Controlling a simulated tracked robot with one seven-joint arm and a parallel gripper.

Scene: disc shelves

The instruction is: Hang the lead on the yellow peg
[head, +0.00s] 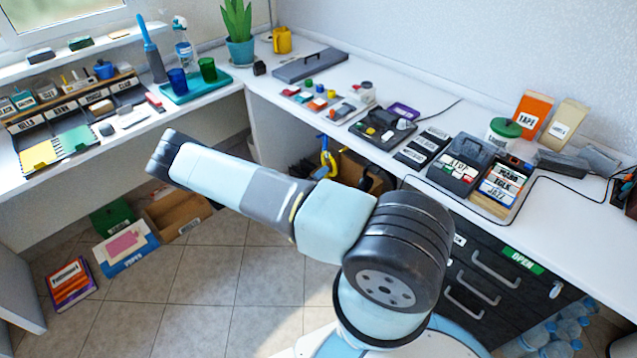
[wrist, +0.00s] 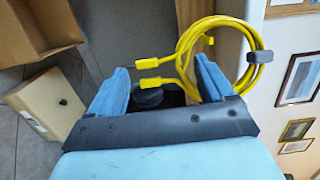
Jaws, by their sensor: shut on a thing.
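The lead (wrist: 218,27) is a yellow coiled cable with a dark strap in the wrist view. Its two yellow plug ends point left across the space between the jaws. My gripper (wrist: 162,80) has its blue jaws on either side of that space and is shut on the lead; the exact contact is hard to see. A small yellow piece (wrist: 208,40) shows at the coil; I cannot tell whether it is the peg. In the head view a yellow shape (head: 329,163) beside blue shows below the desk edge, too small to make out. My arm hides much of that area.
A white desk (head: 440,103) with trays and boxes runs along the right. Dark drawers (head: 487,277) stand below it. A cardboard box (head: 178,215) lies on the floor at left; the tiled floor (head: 210,290) in front is clear. Framed pictures (wrist: 300,77) show in the wrist view.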

